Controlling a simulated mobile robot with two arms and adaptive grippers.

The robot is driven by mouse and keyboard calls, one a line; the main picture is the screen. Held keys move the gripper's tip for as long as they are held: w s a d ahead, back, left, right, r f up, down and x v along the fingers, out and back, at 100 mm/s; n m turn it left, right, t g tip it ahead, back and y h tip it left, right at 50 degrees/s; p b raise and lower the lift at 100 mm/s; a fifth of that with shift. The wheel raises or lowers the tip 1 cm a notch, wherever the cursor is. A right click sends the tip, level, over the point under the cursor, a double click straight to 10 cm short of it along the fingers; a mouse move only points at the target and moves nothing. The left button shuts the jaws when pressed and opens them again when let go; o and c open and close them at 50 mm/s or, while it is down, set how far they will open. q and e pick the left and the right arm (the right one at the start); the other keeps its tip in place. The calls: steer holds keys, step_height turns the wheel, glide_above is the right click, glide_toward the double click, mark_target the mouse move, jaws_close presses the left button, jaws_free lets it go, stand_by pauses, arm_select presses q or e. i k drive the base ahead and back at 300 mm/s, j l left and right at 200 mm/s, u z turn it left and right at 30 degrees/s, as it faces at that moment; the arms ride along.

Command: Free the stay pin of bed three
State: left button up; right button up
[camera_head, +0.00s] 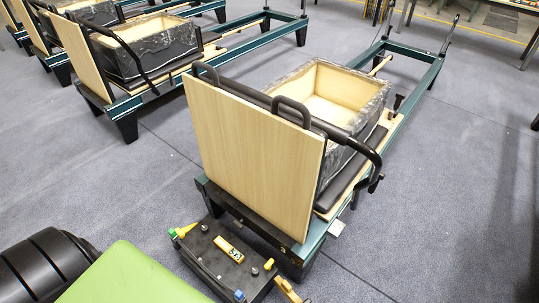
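The nearest reformer bed has a dark teal frame (312,240) and an upright pale wooden board (252,160) at its near end. A black bent bar (372,156) runs beside the board. A small grey plate (336,228) sticks out at the frame's near right corner. A short black upright piece (398,101) stands on the right rail. I cannot tell which part is the stay pin, and no number marks bed three. Neither of my grippers is in view.
An open wooden box (338,88) wrapped in clear film sits on the nearest bed. A black case (213,262) with coloured knobs lies before it. A green panel (128,277) and black ribbed object (42,267) fill the lower left. More beds stand behind.

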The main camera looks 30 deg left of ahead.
mark_target(268, 265)
steer(key=u, duration=0.9)
